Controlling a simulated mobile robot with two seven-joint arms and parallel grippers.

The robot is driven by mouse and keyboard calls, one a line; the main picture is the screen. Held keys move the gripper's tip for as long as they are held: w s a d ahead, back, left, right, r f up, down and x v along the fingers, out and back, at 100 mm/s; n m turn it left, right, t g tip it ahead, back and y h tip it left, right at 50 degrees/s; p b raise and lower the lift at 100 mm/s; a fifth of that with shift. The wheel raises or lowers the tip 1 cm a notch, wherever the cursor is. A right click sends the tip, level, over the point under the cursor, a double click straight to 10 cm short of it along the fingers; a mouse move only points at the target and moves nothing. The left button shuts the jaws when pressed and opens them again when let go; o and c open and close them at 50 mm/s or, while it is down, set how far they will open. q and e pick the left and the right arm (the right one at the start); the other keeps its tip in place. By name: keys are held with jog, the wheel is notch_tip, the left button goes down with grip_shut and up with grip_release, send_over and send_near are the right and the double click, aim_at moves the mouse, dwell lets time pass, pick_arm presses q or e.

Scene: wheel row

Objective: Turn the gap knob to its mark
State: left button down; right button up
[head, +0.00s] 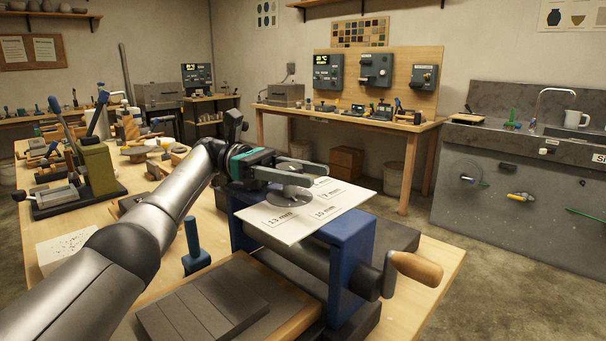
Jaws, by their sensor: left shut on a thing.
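The gap knob (289,195) is a grey round disc on a pale plate (334,208) printed with gap marks. I can read 13 mm and 10 mm on the plate, and a mark that seems to be 7 mm. The plate lies on top of a blue machine (345,262) with a wooden crank handle (416,268). My left gripper (297,178) reaches in from the left and is shut on the knob. Its fingers hide the knob's upper part, so I cannot see where the knob points. My right gripper is not in view.
Dark grey boards (205,312) lie in front of the machine. A blue-handled tool (194,246) stands left of it. A green press (92,170) and a speckled white block (66,250) are further left. A bench with wall-mounted control boxes (376,70) and a sink stand behind.

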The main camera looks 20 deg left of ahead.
pick_arm(q)
jog(key=shift+d+f, duration=0.15)
jog(key=shift+f, duration=0.05)
jog(key=c, duration=0.6)
grip_release()
jog(key=shift+o, duration=0.7)
jog(key=shift+d+r, duration=0.1)
jog(key=shift+d, duration=0.05)
jog(key=shift+o, duration=1.2)
jog(key=shift+r, duration=0.1)
jog(key=shift+a+r, duration=0.15)
jog(key=shift+a, duration=0.05)
